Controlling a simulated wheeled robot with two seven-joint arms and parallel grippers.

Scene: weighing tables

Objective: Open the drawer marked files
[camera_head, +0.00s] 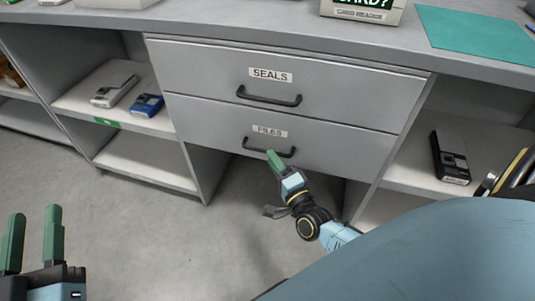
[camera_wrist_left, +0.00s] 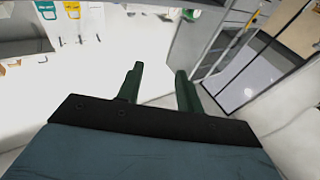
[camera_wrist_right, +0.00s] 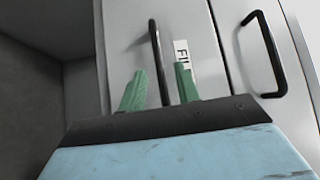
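The drawer marked FILES (camera_head: 215,121) is the lower of two grey drawers and is closed. Its black bar handle (camera_head: 253,149) sits below the label (camera_head: 270,131). My right gripper (camera_head: 275,160) is at this handle. In the right wrist view the handle (camera_wrist_right: 155,45) stands between the two green fingers of my right gripper (camera_wrist_right: 159,90), with gaps showing, so it is open around or just in front of the handle; contact cannot be told. My left gripper (camera_head: 33,240) is open and empty at the lower left, away from the drawers. It also shows open in the left wrist view (camera_wrist_left: 158,88).
The closed SEALS drawer (camera_head: 205,68) with its black handle (camera_head: 270,98) is directly above. Open shelves (camera_head: 140,160) lie left with small devices, and another shelf on the right holds a dark device (camera_head: 450,157). A teal mat (camera_head: 475,35) lies on the countertop. Floor in front is clear.

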